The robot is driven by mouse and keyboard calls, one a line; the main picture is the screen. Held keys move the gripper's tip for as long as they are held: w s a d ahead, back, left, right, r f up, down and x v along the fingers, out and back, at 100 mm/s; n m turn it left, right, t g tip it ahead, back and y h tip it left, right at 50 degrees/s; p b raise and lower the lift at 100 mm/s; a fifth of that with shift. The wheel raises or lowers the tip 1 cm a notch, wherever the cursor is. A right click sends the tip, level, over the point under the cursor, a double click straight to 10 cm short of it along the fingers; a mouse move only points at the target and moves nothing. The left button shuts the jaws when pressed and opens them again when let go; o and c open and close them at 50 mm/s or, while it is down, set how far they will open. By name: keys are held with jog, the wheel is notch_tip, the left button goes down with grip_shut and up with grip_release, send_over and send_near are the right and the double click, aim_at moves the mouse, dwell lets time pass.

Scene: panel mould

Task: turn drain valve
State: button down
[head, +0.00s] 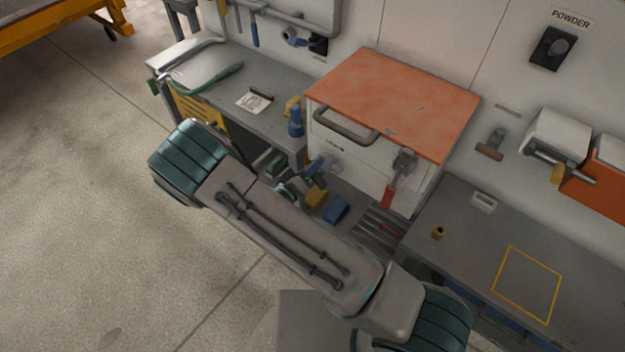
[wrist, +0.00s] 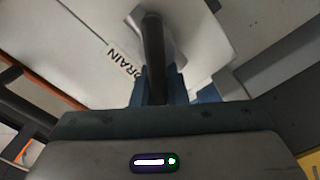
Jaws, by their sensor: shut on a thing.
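The drain valve shows in the wrist view as a dark straight lever (wrist: 153,48) in front of a pale metal body (wrist: 172,28), beside a label reading DRAIN (wrist: 122,64). My gripper (wrist: 155,92) is shut on the lever, with a blue finger on each side of it. In the head view my gripper (head: 316,166) is at the lower left of the white cabinet front. My arm covers part of that area, and the lever is too small to make out there.
The white cabinet has an orange top (head: 395,95) and a grey bar handle (head: 345,127). Yellow (head: 316,198) and blue (head: 336,210) blocks lie below. Benches stand left (head: 272,118) and right (head: 470,235); the floor at left is clear.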

jog(key=shift+a, duration=0.1)
jog(key=n, duration=0.1)
jog(key=n+p, duration=0.1)
jog(key=n, duration=0.1)
jog(key=shift+w+a+f, duration=0.15)
jog(key=shift+f, duration=0.2)
jog(key=shift+n, duration=0.3)
jog(key=shift+f, duration=0.1)
jog(key=n, duration=0.3)
jog(key=shift+f+p, duration=0.3)
jog(key=c, duration=1.4)
grip_release()
jog(key=shift+a, duration=0.1)
jog(key=shift+c, duration=0.2)
jog(key=b+v, duration=0.3)
jog(key=v, duration=1)
jog(key=shift+s+a+b, duration=0.2)
jog(key=shift+s+b, duration=0.05)
jog(key=shift+b, duration=0.1)
